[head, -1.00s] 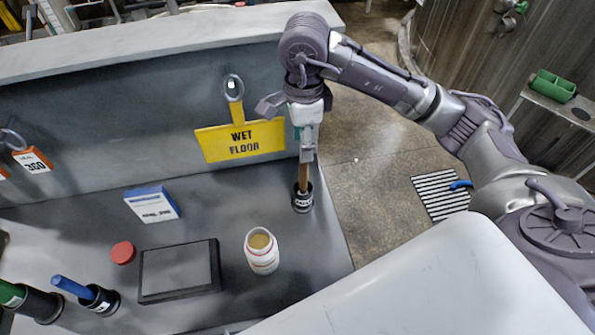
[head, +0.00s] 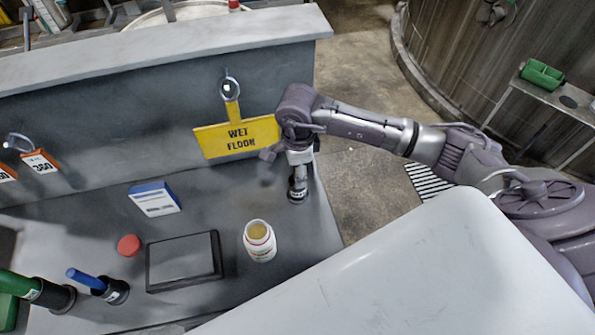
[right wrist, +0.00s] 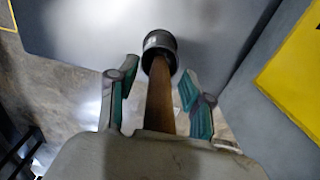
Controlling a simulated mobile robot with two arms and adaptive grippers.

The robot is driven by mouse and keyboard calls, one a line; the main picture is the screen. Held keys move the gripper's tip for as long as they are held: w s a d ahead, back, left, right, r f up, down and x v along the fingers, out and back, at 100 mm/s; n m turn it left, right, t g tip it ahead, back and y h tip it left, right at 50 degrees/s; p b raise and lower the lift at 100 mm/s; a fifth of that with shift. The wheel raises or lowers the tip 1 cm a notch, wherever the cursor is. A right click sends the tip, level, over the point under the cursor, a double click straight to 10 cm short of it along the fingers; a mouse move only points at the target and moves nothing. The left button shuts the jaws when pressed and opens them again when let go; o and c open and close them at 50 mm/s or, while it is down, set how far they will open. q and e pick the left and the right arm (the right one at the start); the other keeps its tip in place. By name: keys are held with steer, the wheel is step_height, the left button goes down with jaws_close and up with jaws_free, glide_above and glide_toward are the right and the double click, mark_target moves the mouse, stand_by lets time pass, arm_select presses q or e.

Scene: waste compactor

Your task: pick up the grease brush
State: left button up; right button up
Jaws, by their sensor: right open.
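The grease brush appears to be the tool with a wooden handle (right wrist: 160,104), standing in a black cup (head: 297,196) near the right end of the grey counter. The cup (right wrist: 160,42) also shows beyond the handle in the right wrist view; the brush's lower end is hidden inside it. My right gripper (head: 299,168) is above the cup, pointing down, and covers most of the handle in the head view. In the right wrist view its fingers (right wrist: 158,80) are open, one on each side of the handle, with gaps. My left gripper is not in view.
A white jar (head: 260,240) stands left of the cup. A black tray (head: 155,268), red lid (head: 129,245) and blue-white box (head: 155,199) lie farther left. A blue-handled tool (head: 86,279) stands in another cup. A yellow sign (head: 236,138) hangs on the panel behind.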

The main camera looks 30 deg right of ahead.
steer(key=shift+c, duration=0.8)
jaws_close()
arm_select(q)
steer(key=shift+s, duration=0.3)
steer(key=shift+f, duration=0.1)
arm_select(e)
steer(key=shift+r, duration=0.1)
steer(key=shift+r, duration=0.3)
step_height(320, 180, up, 9)
steer(key=b, duration=0.3)
steer(key=shift+f, duration=0.2)
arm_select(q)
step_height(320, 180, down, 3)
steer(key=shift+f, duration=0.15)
arm_select(e)
steer(key=shift+r, duration=0.35)
